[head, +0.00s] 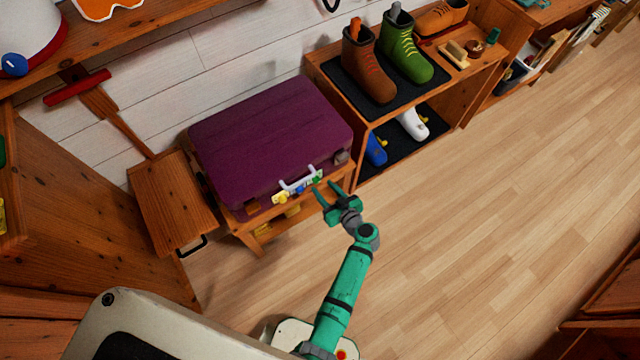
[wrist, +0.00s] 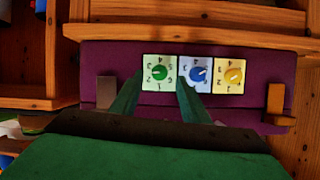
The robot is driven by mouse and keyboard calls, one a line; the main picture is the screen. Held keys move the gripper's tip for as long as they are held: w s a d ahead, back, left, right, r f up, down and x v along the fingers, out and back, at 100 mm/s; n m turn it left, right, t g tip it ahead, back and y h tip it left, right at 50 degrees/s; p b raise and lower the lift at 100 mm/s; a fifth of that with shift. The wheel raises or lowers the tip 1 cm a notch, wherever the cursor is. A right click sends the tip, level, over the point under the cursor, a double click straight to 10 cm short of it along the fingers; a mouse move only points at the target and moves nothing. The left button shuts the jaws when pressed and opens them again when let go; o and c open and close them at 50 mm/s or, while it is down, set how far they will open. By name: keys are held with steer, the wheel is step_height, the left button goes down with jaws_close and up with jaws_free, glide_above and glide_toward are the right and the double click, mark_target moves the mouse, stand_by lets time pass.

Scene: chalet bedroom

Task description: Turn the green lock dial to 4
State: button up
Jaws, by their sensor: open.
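A purple suitcase (head: 265,135) lies on a low wooden stand, with its lock on the front face by the white handle (head: 297,182). In the wrist view the lock shows a green dial (wrist: 159,72), a blue dial (wrist: 196,73) and a yellow dial (wrist: 233,75), each on a pale numbered plate. The numbers look upside down, and I cannot tell for sure which one the green dial points to. My gripper (wrist: 158,90) is open and empty in front of the lock. Its fingers appear on either side of the green dial, apparently not touching it.
A wooden shoe rack (head: 440,100) with boots and shoes stands right of the suitcase. A wooden box (head: 172,205) with a dark handle stands to its left. The wooden floor (head: 480,230) at the right is clear.

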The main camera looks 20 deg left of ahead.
mark_target(318, 182)
steer(key=shift+x, duration=1.75)
steer(key=shift+w+d, duration=0.1)
jaws_close()
steer(key=c, duration=1.1)
jaws_free()
steer(key=shift+o, duration=0.2)
